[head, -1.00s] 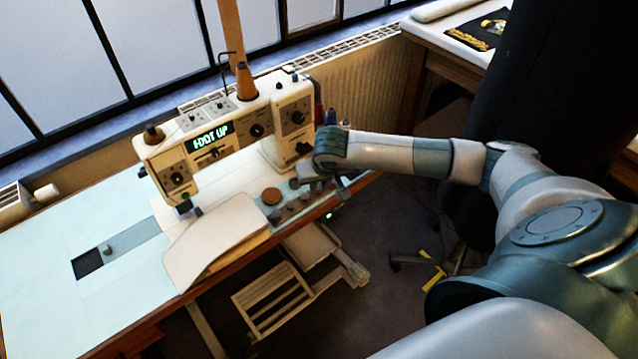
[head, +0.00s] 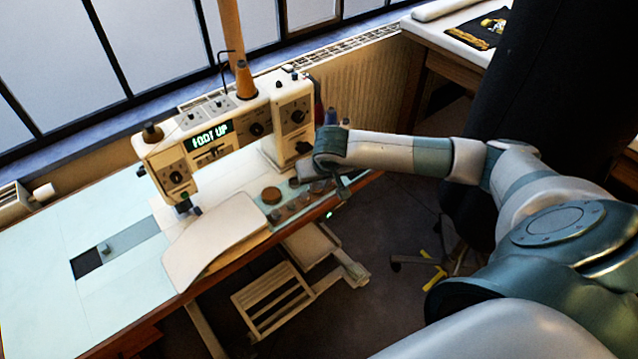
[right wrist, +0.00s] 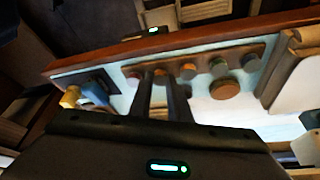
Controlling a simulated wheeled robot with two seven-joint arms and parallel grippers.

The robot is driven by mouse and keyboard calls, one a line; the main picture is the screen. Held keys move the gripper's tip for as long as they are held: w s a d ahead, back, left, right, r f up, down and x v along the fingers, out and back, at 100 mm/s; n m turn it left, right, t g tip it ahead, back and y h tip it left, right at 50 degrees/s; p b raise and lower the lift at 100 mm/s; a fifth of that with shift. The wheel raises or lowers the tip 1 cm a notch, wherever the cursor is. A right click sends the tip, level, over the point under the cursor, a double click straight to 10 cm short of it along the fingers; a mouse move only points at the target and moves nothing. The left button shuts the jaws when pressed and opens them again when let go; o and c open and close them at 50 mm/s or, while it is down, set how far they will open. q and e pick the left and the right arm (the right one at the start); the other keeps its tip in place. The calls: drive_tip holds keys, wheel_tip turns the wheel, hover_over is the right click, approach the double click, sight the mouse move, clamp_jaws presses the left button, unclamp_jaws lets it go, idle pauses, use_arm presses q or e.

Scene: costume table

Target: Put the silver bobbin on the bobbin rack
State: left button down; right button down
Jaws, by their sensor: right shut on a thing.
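The bobbin rack is a brown strip (right wrist: 207,56) along the table's front edge in the right wrist view, carrying several small round bobbins. In the head view the bobbins (head: 291,206) sit right of the sewing machine's plate. My right gripper (head: 319,186) is low over the far right end of that row. In the right wrist view its two dark fingers (right wrist: 162,80) reach down at the rack, close together. They are shut on a small bobbin, taken to be the silver one, mostly hidden between the tips; whether it touches the rack is unclear. My left gripper is not in view.
The cream sewing machine (head: 230,130) stands just left of my right gripper. A larger brown disc (head: 271,195) lies beside the bobbins. Blue and yellow spools (right wrist: 82,95) stand beside the fingers. The left tabletop is mostly clear.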

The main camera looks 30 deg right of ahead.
drive_tip(key=shift+f+b, duration=0.1)
drive_tip(key=shift+b, duration=0.2)
idle(0.5)
drive_tip(key=c, duration=1.6)
unclamp_jaws()
drive_tip(key=shift+d+f, duration=0.1)
